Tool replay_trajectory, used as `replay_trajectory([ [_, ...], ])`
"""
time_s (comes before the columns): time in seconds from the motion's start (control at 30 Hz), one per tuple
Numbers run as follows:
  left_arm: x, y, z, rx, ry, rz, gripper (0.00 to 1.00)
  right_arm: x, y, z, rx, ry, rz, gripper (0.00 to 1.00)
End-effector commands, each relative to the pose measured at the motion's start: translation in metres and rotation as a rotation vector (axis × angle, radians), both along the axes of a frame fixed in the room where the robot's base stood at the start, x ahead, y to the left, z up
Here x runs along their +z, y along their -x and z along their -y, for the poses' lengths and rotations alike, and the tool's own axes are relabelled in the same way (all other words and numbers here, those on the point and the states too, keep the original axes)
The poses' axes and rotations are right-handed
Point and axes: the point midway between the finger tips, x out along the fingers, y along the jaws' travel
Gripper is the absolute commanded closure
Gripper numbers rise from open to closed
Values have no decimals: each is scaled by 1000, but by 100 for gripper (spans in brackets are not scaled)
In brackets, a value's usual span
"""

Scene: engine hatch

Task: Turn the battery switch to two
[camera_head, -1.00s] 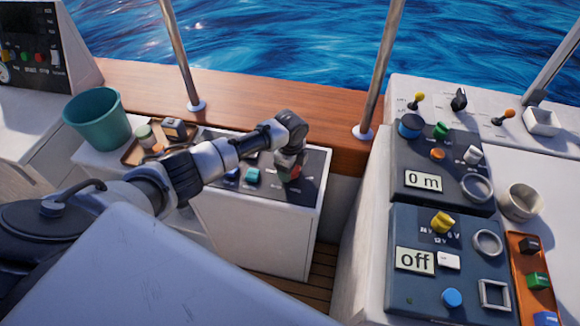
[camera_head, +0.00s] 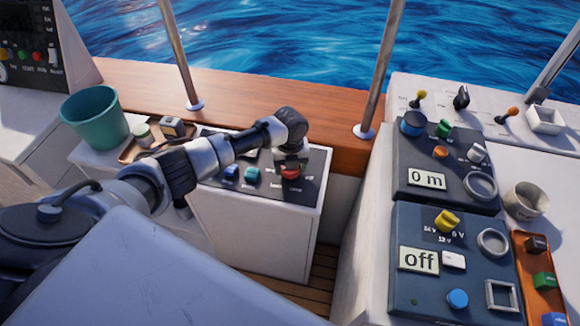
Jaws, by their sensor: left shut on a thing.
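The battery switch appears to be the red knob (camera_head: 290,173) on the dark panel (camera_head: 309,192) of the low white cabinet. My left gripper (camera_head: 290,165) points down over this red knob and is shut on it; the fingers hide much of it. The knob's markings are too small and covered to read its position. My right gripper does not show.
A blue knob (camera_head: 231,172) and a teal knob (camera_head: 252,175) sit left of the red one. A green bucket (camera_head: 97,120) and a tray (camera_head: 131,154) stand at the left. A console (camera_head: 452,225) with displays stands at the right. A metal rail post (camera_head: 381,70) rises behind.

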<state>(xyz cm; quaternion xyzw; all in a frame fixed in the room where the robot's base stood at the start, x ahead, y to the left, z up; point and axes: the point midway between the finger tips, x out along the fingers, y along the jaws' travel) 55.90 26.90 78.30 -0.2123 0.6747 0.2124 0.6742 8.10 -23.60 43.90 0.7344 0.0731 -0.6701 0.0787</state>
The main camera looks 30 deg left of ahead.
Motion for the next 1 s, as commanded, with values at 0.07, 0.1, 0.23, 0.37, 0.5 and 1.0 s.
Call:
replay_trajectory([
  [0.07, 0, -1, 0, -72, 0, 4, 60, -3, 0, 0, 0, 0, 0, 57],
  [0.1, -1, -1, 0, -110, 1, 3, 60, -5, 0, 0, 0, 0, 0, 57],
  [0.23, -1, -1, 0, -233, 1, 3, 60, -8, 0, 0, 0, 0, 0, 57],
  [0.37, 0, -1, 0, -355, 0, 4, 60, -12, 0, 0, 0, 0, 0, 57],
  [0.5, 0, -1, 0, -474, 0, 4, 60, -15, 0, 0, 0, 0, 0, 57],
  [1.0, 1, -1, 0, -736, 0, 2, 60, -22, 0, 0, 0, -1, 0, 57],
])
